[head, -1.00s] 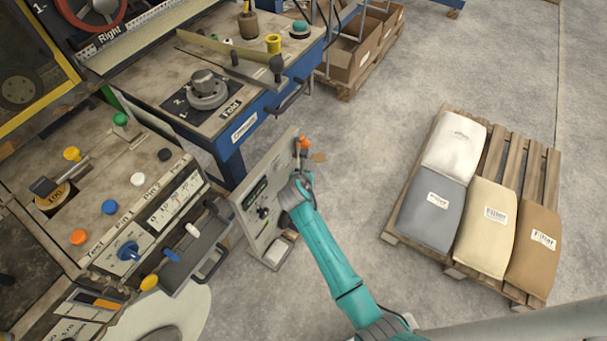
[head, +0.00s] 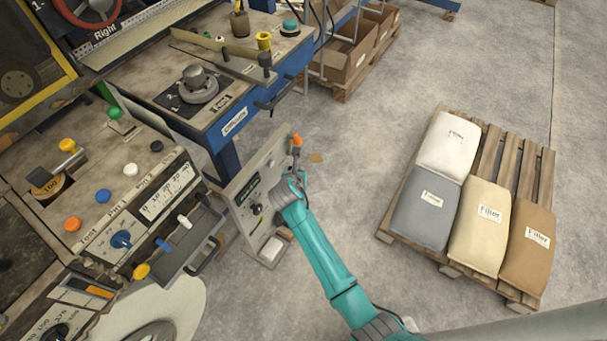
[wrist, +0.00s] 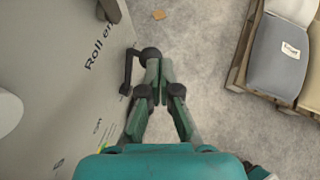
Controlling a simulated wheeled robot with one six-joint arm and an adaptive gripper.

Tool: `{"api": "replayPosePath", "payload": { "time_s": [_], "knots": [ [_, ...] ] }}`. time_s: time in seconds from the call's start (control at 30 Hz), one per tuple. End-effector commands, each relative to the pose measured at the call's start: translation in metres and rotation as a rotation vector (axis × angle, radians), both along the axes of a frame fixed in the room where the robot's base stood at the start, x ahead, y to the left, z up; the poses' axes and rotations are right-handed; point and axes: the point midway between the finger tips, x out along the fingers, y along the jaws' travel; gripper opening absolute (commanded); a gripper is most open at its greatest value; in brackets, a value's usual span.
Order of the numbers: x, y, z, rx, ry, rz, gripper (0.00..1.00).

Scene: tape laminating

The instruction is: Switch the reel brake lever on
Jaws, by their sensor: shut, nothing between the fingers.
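A grey upright panel (head: 262,190) stands on the floor in the middle of the head view. An orange-tipped lever (head: 296,140) sticks up at its far top end. My gripper (head: 299,181) is at the panel's right side, below that lever. In the wrist view my gripper (wrist: 158,68) is shut, its fingertips close together. A dark crank-like lever (wrist: 127,72) on the panel face (wrist: 60,75) is just left of the fingertips, its rounded end touching or nearly touching them. I cannot tell from its partly hidden labels whether this is the reel brake lever.
A pallet (head: 385,236) with filler bags stands on the right. A blue workbench (head: 225,160) is behind the panel, and a control desk (head: 95,205) with coloured knobs is on the left.

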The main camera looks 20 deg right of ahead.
Motion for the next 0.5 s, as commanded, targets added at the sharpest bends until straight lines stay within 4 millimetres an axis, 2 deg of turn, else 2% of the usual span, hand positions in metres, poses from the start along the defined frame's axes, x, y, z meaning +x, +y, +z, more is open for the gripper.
{"api": "replayPosePath", "payload": {
  "time_s": [0.07,0.5],
  "knots": [
    [0.003,0.006,0.006,0.000,-0.001,0.001,0.00],
    [-0.011,-0.006,0.062,0.002,-0.003,-0.001,0.00]
  ]
}}
